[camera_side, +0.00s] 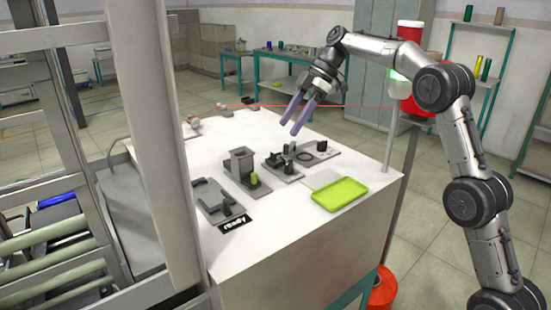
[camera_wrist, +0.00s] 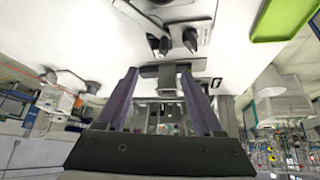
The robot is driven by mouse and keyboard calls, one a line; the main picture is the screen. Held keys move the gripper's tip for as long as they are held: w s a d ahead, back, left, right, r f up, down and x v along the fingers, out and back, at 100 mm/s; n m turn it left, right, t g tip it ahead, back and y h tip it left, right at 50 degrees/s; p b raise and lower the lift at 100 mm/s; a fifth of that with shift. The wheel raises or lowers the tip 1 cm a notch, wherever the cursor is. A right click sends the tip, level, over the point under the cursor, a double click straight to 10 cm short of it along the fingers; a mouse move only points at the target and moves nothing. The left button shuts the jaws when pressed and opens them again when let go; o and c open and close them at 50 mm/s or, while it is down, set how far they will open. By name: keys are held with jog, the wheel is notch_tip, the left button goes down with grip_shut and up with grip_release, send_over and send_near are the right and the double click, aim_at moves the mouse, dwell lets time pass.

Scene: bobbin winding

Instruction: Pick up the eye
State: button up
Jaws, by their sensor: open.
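My gripper (camera_side: 290,127) is open and empty, its two purple fingers pointing down to the left above the white table. In the wrist view my gripper (camera_wrist: 158,72) has its fingers spread, with a grey block beyond and between the tips. I cannot say for sure which piece is the eye. A dark ring (camera_side: 304,156) lies on a grey plate (camera_side: 330,158) at the table's right, below and apart from the fingers. Small black upright pieces (camera_side: 290,149) stand near it.
A lime tray (camera_side: 340,194) lies at the table's front right. A grey hopper-like fixture (camera_side: 242,163) with a yellow-green cylinder (camera_side: 254,180) stands at the middle. A grey bracket (camera_side: 217,200) and a "ready" sign (camera_side: 235,223) are front left. A thin red line crosses behind the gripper.

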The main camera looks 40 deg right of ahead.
aim_at(276, 152)
jog(key=shift+w+d+f, duration=0.1)
jog(key=shift+d+f, duration=0.1)
jog(key=shift+f, duration=0.35)
jog(key=shift+x, duration=3.55)
jog(key=shift+c, duration=0.2)
grip_shut()
